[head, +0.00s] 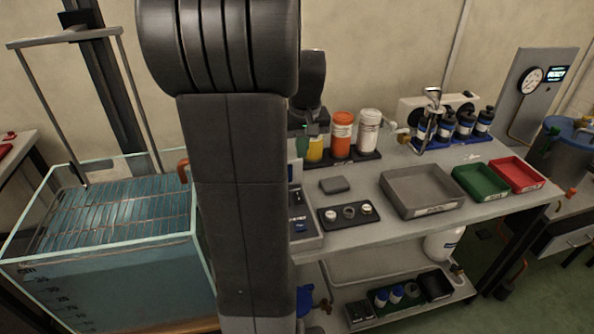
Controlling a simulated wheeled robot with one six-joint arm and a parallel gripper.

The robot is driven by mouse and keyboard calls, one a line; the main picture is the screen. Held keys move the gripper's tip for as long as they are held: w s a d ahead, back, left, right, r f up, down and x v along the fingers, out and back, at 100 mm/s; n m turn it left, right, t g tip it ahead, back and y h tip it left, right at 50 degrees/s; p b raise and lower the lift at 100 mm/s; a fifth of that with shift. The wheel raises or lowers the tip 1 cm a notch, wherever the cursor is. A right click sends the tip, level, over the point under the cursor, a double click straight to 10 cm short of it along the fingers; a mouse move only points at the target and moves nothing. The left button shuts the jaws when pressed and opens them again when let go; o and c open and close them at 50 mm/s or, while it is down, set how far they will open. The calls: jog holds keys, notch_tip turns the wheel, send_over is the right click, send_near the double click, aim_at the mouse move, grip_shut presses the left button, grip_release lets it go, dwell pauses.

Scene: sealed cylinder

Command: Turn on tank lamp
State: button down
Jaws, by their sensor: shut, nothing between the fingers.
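A glass tank (120,275) of blue-tinted water stands at the left, with scale marks on its front wall. A wire rack (120,212) lies in it, with a tall grey frame (70,38) rising from it. A dark post (112,85) stands behind the tank. I cannot make out a lamp or its switch. My dark arm fills the middle of the view and hides the tank's right edge and part of the bench. My gripper is hidden behind the arm or out of view.
The bench (400,235) at the right holds a grey tray (420,190), a green tray (480,182), a red tray (516,174), an orange-labelled jar (342,135) and a blue bottle rack (455,138). A gauge panel (535,92) stands at the far right. Green floor shows at lower right.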

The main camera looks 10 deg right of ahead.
aim_at(299, 192)
dwell(0.3)
jog(key=f, duration=0.4)
jog(key=w+f, duration=0.1)
jog(key=f, duration=0.4)
jog(key=w+f, duration=0.1)
jog(key=f, duration=0.3)
jog(key=shift+w+f, duration=0.15)
jog(key=shift+f, duration=0.25)
jog(key=shift+p, duration=0.55)
jog(key=shift+w+f+g, duration=0.15)
jog(key=shift+f+g, duration=0.1)
jog(key=shift+g, duration=0.05)
jog(key=shift+s, duration=0.2)
jog(key=shift+s+r, duration=0.25)
jog(key=shift+s, duration=0.4)
jog(key=shift+r, duration=0.1)
